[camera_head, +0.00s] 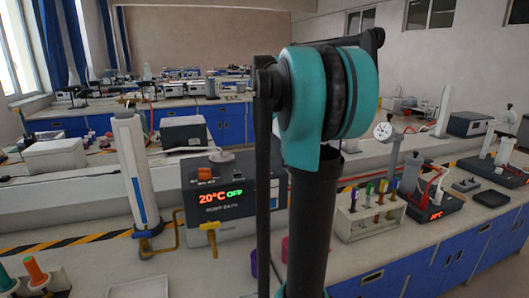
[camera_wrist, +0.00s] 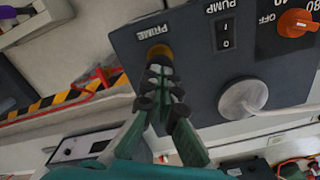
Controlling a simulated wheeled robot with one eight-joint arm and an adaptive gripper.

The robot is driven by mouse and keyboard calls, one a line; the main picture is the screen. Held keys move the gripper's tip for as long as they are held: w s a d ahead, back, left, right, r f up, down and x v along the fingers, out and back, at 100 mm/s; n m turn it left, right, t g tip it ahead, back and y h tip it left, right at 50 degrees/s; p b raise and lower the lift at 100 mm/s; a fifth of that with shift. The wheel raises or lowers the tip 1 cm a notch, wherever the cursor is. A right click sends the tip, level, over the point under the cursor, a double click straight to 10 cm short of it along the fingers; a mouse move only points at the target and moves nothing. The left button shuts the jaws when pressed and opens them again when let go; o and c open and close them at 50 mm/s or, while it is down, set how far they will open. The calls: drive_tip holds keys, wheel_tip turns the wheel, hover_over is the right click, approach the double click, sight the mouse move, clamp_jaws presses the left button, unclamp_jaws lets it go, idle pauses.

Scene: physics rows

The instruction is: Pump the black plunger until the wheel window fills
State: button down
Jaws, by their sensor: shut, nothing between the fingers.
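The dark grey circulator unit (camera_head: 233,215) stands on the bench in the head view, its display reading 20°C OFF. In the wrist view its top panel (camera_wrist: 190,62) shows the labels PRIME and PUMP. My gripper (camera_wrist: 160,68) is shut and empty, its fingertips over the spot below the PRIME label. An orange-brown round part (camera_wrist: 159,51) shows just past the tips; whether they touch it I cannot tell. The black plunger is not clearly visible; the fingers cover that spot. I cannot make out the wheel window. My arm hides the gripper in the head view.
A pale round knob (camera_wrist: 242,98), a rocker switch (camera_wrist: 225,34) and an orange knob (camera_wrist: 297,22) sit on the panel. A white column (camera_head: 134,170) stands left of the unit; a tube rack (camera_head: 368,218) stands to the right.

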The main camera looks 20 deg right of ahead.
drive_tip(key=shift+f, duration=0.95)
drive_tip(key=shift+r, duration=2)
drive_tip(key=shift+f, duration=0.2)
